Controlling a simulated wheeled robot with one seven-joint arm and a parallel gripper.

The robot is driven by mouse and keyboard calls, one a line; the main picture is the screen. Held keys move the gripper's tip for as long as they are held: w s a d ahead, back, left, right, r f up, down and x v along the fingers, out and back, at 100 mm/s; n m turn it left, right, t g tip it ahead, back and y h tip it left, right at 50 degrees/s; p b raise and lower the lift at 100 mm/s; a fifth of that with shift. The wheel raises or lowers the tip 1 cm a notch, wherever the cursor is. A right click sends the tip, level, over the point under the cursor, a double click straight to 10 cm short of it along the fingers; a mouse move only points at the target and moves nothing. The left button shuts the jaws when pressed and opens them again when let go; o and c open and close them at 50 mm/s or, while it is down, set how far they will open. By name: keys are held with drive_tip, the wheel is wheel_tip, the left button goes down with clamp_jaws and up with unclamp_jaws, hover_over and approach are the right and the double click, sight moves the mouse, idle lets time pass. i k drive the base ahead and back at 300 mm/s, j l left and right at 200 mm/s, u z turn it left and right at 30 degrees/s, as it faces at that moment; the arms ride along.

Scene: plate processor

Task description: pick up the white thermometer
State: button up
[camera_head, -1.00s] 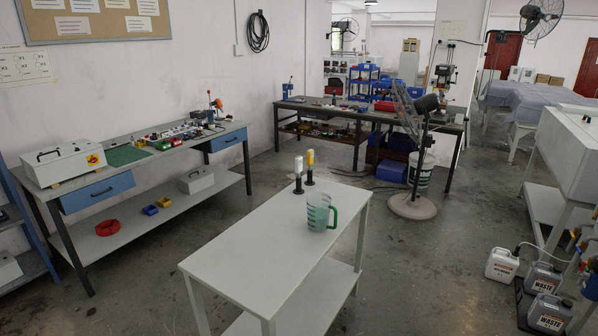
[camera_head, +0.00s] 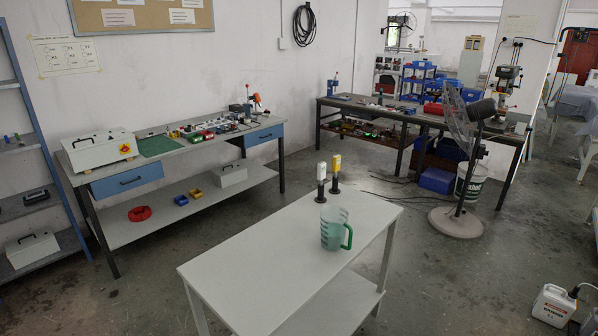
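A white thermometer (camera_head: 321,173) stands upright in a black holder near the far end of the white table (camera_head: 262,262). A yellow-topped one (camera_head: 336,164) stands just behind and to the right of it, also in a black base. A clear jug with a green handle (camera_head: 333,228) stands in front of them on the same table. My gripper does not show in the view.
The front part of the white table is bare. A workbench with tools (camera_head: 168,147) stands along the left wall, and another bench (camera_head: 400,114) is at the back. A standing fan (camera_head: 459,221) is beyond the table. Grey floor lies open on both sides.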

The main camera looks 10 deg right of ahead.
sight(321, 166)
drive_tip(key=i+l+u, duration=0.3)
drive_tip(key=l, duration=0.15)
drive_tip(key=l+u, duration=0.3)
drive_tip(key=l, duration=0.2)
drive_tip(key=i+l+u, duration=0.1)
drive_tip(key=l+u, duration=0.2)
drive_tip(key=l, duration=0.25)
drive_tip(key=l+u, duration=0.3)
drive_tip(key=l, duration=0.25)
drive_tip(key=l+u, duration=0.35)
drive_tip(key=l, duration=0.2)
drive_tip(key=k+l+u, duration=0.1)
drive_tip(key=l+u, duration=0.2)
drive_tip(key=l, duration=0.25)
drive_tip(key=k+l+u, duration=0.15)
drive_tip(key=l+u, duration=0.15)
drive_tip(key=l, duration=0.2)
drive_tip(key=k+l+u, duration=0.3)
drive_tip(key=l, duration=0.15)
drive_tip(key=i+l, duration=0.05)
drive_tip(key=i, duration=0.05)
